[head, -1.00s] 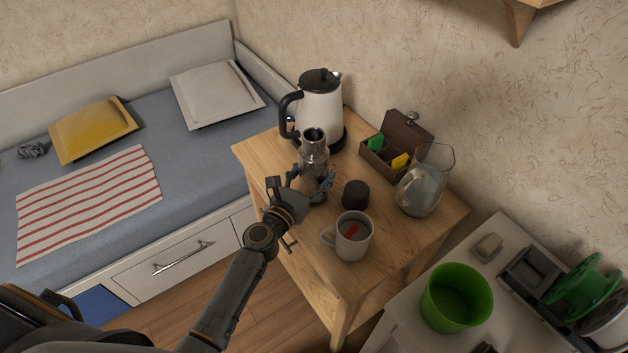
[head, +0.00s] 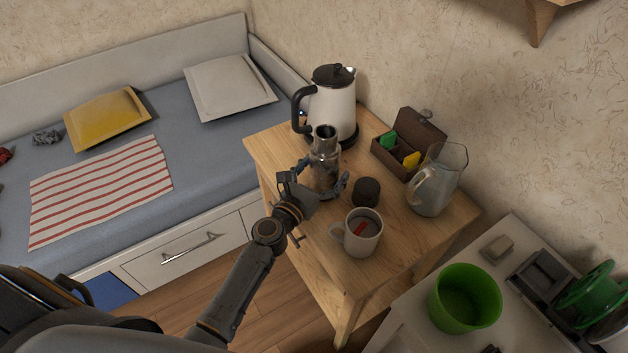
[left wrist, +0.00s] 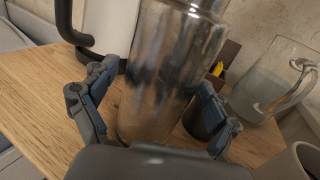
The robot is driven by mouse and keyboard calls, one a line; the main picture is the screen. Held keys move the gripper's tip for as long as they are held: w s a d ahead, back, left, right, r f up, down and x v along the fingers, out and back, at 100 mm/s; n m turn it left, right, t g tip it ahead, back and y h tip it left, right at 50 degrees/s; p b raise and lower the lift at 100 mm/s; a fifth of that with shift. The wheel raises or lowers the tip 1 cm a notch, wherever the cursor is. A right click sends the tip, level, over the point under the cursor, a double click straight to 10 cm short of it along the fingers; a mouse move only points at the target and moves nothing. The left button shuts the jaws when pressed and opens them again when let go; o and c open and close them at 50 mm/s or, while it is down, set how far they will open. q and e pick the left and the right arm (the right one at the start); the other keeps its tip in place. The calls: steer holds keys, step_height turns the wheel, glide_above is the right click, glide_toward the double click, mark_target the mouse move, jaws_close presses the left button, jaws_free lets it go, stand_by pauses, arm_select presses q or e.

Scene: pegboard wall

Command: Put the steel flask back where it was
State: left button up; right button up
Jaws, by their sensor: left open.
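The steel flask (head: 325,146) stands upright and uncapped on the wooden table, just in front of the kettle. In the left wrist view the flask (left wrist: 160,70) fills the middle, its base near the tabletop. My left gripper (head: 322,178) is open, with one finger on each side of the flask's lower body. In the left wrist view a gap shows between the left finger and the flask; the right finger is close to it, and I cannot tell if it touches. My right gripper is not in view.
On the wooden table (head: 310,255) are a white kettle (head: 332,105), a small black cylinder (head: 367,190), a mug (head: 362,237), a tea box (head: 385,160) and a glass pitcher (head: 432,190). A green bin (head: 465,297) stands on the lower right surface. The table's left front is clear.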

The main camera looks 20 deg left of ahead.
arm_select(q)
steer(key=b+v, duration=0.1)
steer(key=v, duration=0.9)
steer(key=shift+s+f+b, duration=0.15)
steer(key=shift+s+b, duration=0.25)
steer(key=shift+s+a, duration=0.2)
steer(key=shift+s, duration=0.4)
